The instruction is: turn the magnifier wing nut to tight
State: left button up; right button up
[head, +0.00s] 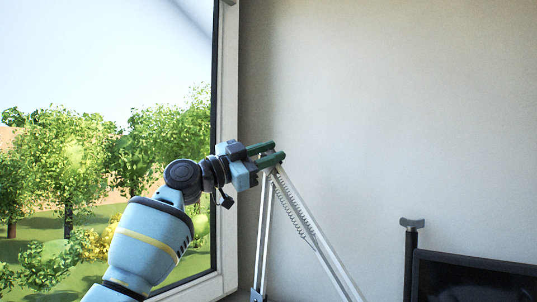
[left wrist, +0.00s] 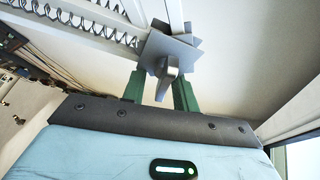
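The magnifier's wing nut (left wrist: 168,76) shows in the left wrist view as a grey upright wing in front of grey joint plates (left wrist: 168,48). My left gripper (head: 273,152) is at the top joint of the magnifier's white arm (head: 308,228) in the head view. Its green fingers are apart, and in the left wrist view the gripper (left wrist: 160,88) has one finger on each side of the wing. Gaps show between wing and fingers, so it looks open. The nut is hidden in the head view. My right gripper is not in view.
A window (head: 228,150) with a white frame is on the left, beside my left arm. A dark screen-like panel (head: 475,280) and a black post (head: 411,260) stand at the lower right. The pale wall (head: 400,110) to the right is bare. Coil springs (left wrist: 60,14) run along the magnifier arm.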

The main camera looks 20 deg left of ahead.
aim_at(259, 156)
pick_arm(q)
jog(key=b+v, duration=0.1)
jog(key=v, duration=0.6)
jog(key=shift+s+a+f+b, duration=0.15)
jog(key=shift+s+a+b, duration=0.1)
jog(key=shift+b, duration=0.1)
